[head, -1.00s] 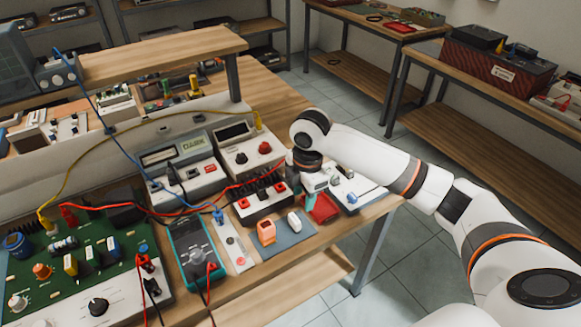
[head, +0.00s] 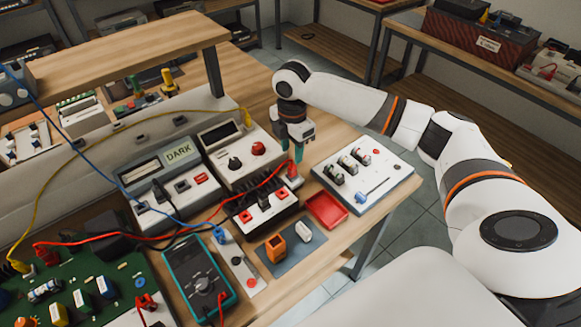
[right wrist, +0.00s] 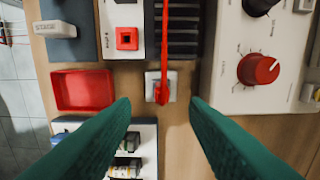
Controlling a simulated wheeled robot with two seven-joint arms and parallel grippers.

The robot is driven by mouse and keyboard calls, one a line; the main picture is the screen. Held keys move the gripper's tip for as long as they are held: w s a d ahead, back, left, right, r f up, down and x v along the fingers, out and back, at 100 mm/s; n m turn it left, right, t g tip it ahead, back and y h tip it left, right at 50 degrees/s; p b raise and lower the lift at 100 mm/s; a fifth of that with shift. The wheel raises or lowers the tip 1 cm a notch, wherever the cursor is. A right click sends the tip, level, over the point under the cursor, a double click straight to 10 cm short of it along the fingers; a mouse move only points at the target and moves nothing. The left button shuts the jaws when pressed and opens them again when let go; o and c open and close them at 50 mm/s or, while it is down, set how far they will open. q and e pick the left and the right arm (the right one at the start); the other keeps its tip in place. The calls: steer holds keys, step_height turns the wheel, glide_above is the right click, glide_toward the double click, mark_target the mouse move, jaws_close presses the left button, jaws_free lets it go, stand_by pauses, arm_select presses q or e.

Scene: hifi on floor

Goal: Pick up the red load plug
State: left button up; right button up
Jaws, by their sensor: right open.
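My right gripper (head: 298,153) points down, just above and beside the plug. In the right wrist view its two green fingers (right wrist: 160,112) are spread apart, with the plug showing in the gap between them. The fingers hold nothing. My left gripper is not in view.
An empty red tray (head: 327,210) and a white switch panel (head: 364,173) lie close by. The heat-sink box (head: 260,207) and a white power unit with a red knob (head: 235,155) flank the plug. Wires cross the bench at left.

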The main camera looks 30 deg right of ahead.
mark_target(292, 166)
steer(key=shift+f, duration=0.95)
step_height(292, 166, down, 5)
steer(key=shift+w+d+r+p, duration=0.1)
steer(key=shift+d+p, duration=0.05)
steer(key=shift+p, duration=0.5)
steer(key=shift+f, duration=0.35)
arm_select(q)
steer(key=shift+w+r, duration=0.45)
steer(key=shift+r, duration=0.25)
arm_select(e)
steer(key=shift+c, duration=0.5)
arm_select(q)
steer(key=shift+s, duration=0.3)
arm_select(e)
jaws_close()
